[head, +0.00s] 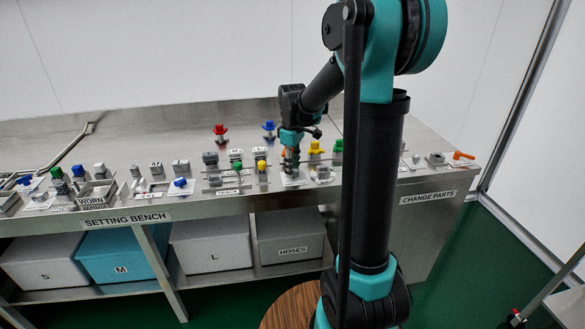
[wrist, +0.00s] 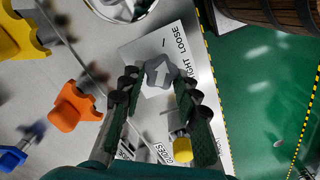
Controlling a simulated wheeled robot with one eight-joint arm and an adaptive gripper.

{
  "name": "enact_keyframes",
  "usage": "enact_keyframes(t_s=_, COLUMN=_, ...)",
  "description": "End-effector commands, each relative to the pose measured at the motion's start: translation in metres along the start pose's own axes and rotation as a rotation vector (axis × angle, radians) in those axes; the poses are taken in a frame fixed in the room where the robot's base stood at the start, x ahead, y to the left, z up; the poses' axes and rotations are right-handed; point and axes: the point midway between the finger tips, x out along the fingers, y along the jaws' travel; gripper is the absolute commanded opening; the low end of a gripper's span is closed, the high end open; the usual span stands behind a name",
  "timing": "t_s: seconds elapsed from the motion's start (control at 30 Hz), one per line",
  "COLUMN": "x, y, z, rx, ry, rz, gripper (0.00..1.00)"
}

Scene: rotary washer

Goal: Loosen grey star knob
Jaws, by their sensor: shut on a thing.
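In the head view my gripper (head: 290,167) points down at the front of the bench, over the white plate (head: 293,183). The knob itself is too small and covered to make out there.
An orange knob (wrist: 75,105), a yellow knob (wrist: 18,38) and a blue one (wrist: 12,157) stand left of my gripper in the wrist view. A yellow cylinder (wrist: 181,148) is close to the right finger. The yellow-black bench edge (wrist: 218,100) runs just right.

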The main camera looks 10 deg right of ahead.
Motion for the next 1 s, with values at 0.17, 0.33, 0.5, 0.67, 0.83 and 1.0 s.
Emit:
enact_keyframes(t_s=0.17, x=0.0, y=0.001, z=0.0, rx=0.001, ry=0.0, rz=0.001, gripper=0.46)
enact_keyframes(t_s=0.33, x=0.0, y=0.0, z=0.0, rx=0.001, ry=0.0, rz=0.0, gripper=0.52)
enact_keyframes(t_s=0.5, x=-0.001, y=0.0, z=0.0, rx=0.001, ry=0.0, rz=0.0, gripper=0.52)
enact_keyframes(t_s=0.67, x=-0.011, y=0.0, z=0.0, rx=0.001, ry=0.0, rz=0.0, gripper=0.52)
enact_keyframes(t_s=0.83, x=-0.041, y=0.0, z=0.0, rx=0.001, ry=0.0, rz=0.0, gripper=0.52)
enact_keyframes(t_s=1.0, x=-0.075, y=0.0, z=0.0, rx=0.001, ry=0.0, rz=0.0, gripper=0.52)
